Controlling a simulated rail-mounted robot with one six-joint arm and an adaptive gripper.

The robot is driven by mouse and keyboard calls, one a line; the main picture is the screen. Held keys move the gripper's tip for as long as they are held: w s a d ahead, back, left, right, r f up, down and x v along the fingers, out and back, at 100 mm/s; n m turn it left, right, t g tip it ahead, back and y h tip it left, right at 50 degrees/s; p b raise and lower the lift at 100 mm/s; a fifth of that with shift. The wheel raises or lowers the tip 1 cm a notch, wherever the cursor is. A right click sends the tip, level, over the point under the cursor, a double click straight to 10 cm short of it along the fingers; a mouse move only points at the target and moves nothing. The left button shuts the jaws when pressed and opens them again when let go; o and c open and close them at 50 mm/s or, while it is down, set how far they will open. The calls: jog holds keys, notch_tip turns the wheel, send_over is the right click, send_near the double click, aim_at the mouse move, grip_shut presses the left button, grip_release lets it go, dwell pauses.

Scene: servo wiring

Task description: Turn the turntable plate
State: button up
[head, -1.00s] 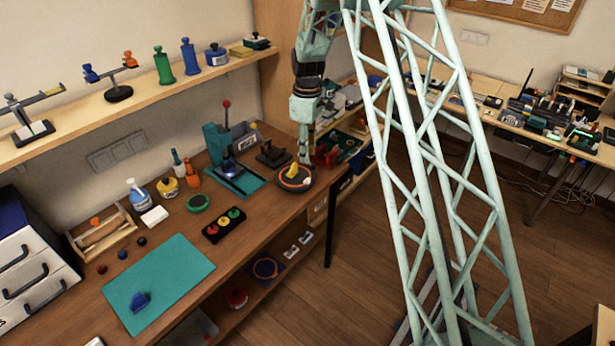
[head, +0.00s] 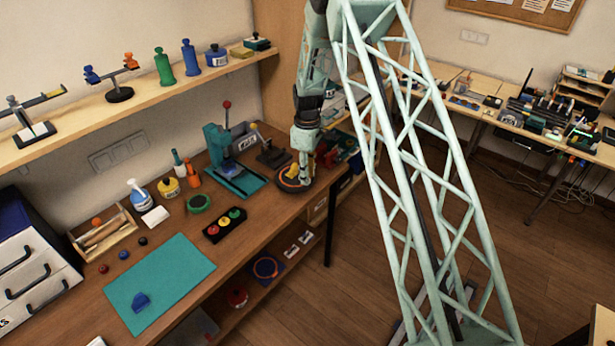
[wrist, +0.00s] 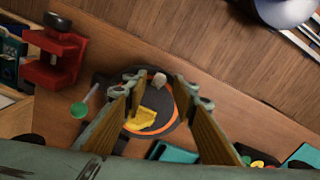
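The turntable plate (head: 284,184) is a round dark disc with an orange ring, on the workbench near its right end. In the wrist view the plate (wrist: 150,118) lies below and between my fingers. A yellow piece (wrist: 142,119) sits on it, and a small pale peg (wrist: 159,79) stands near its rim. My gripper (wrist: 160,88) is open, with nothing between its fingers; the peg shows in the gap between the fingertips. In the head view my gripper (head: 303,172) points down over the plate and hides part of it. I cannot tell whether the fingers touch anything.
A red vise (wrist: 57,62) and a rod with a green knob (wrist: 78,110) are beside the plate. A black box with coloured buttons (head: 225,224) lies to the left. The bench edge is close in front.

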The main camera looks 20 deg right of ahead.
jog(key=shift+f, duration=0.55)
jog(key=shift+c, duration=0.4)
grip_shut()
